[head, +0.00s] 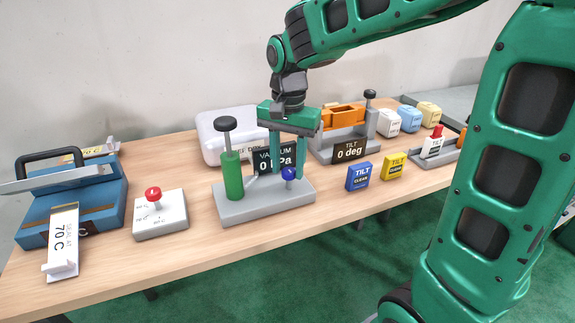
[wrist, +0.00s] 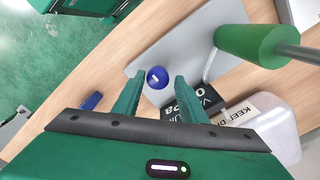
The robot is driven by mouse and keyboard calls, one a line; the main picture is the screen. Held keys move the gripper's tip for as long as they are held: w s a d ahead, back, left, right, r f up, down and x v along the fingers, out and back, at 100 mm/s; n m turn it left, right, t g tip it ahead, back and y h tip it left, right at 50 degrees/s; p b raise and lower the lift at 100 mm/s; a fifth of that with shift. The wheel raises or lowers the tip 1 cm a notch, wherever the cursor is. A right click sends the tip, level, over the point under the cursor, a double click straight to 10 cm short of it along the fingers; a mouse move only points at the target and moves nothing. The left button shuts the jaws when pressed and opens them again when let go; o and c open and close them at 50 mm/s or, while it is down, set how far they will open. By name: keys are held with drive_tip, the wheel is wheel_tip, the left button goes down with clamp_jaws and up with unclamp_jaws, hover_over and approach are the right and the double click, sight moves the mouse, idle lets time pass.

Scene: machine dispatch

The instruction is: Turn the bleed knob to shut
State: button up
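The bleed knob is a small blue knob (head: 289,173) on the right front of the grey vacuum pump base (head: 240,210). It also shows in the wrist view (wrist: 157,77), with a light mark on its top. My gripper (head: 288,170) is above the base and points down. In the wrist view the two green fingers (wrist: 157,92) are open, one on each side of the blue knob. I cannot tell whether either finger touches it. The display (head: 275,161) behind reads VACUUM and 0, partly hidden by my fingers.
A green pump cylinder (head: 233,175) with a black knob stands left of my gripper. A white box (head: 222,130) is behind.

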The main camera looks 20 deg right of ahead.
sight(288, 169)
drive_tip(key=shift+o, duration=0.3)
drive_tip(key=shift+s, duration=0.1)
wheel_tip(288, 169, up, 11)
drive_tip(key=shift+f, duration=0.2)
idle(0.6)
